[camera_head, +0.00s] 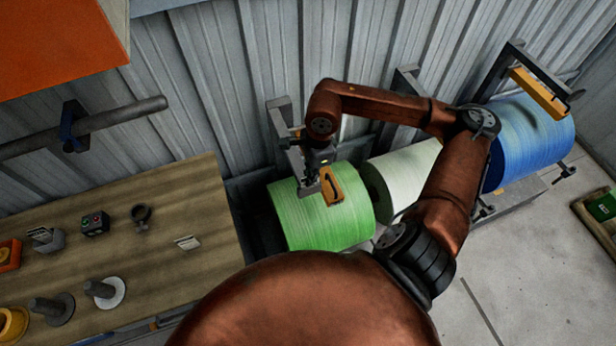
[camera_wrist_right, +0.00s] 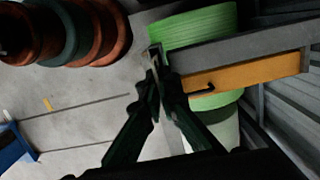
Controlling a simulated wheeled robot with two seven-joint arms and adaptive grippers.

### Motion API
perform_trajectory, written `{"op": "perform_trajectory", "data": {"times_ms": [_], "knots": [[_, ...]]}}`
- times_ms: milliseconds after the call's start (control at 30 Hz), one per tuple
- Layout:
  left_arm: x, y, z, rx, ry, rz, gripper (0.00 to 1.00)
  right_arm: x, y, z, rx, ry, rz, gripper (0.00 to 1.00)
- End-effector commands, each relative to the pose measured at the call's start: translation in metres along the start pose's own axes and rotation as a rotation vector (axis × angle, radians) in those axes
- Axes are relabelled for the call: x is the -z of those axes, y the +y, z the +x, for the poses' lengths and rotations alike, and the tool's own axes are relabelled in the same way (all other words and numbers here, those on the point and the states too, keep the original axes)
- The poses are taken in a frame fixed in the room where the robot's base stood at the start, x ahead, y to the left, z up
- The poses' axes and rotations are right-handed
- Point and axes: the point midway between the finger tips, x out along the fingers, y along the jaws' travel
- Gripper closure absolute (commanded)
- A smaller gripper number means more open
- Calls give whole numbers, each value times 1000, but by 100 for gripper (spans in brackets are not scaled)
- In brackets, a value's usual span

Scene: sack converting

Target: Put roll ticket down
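My right gripper (camera_head: 314,186) is in front of the green roll (camera_head: 302,222), beside an orange plate (camera_head: 333,187) with a dark hook. In the right wrist view its fingers (camera_wrist_right: 156,62) come together at the tips, left of the hook on the orange plate (camera_wrist_right: 250,74). A thin pale edge shows at the tips; I cannot tell whether it is a ticket seen edge-on or part of the fingers. A small pale ticket-like card (camera_head: 187,242) lies on the wooden table. My left gripper is not in view.
A white roll (camera_head: 408,178) and a blue roll (camera_head: 530,140) stand right of the green one. A grey bracket arm (camera_wrist_right: 245,48) runs close to my right gripper. The wooden table (camera_head: 190,205) holds a button box (camera_head: 95,223) and several small fixtures. A corrugated wall (camera_head: 220,70) closes the back.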

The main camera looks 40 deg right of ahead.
Motion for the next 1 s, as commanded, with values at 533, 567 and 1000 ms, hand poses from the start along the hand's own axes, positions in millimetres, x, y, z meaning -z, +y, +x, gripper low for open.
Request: {"op": "perform_trajectory", "data": {"times_ms": [533, 567, 1000], "knots": [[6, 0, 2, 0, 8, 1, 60, -1, -1, 1, 1, 0, -3, 83], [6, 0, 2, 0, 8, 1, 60, -1, -1, 1, 1, 0, -3, 81], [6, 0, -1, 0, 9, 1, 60, -1, -2, -6, 3, 0, -3, 78]]}}
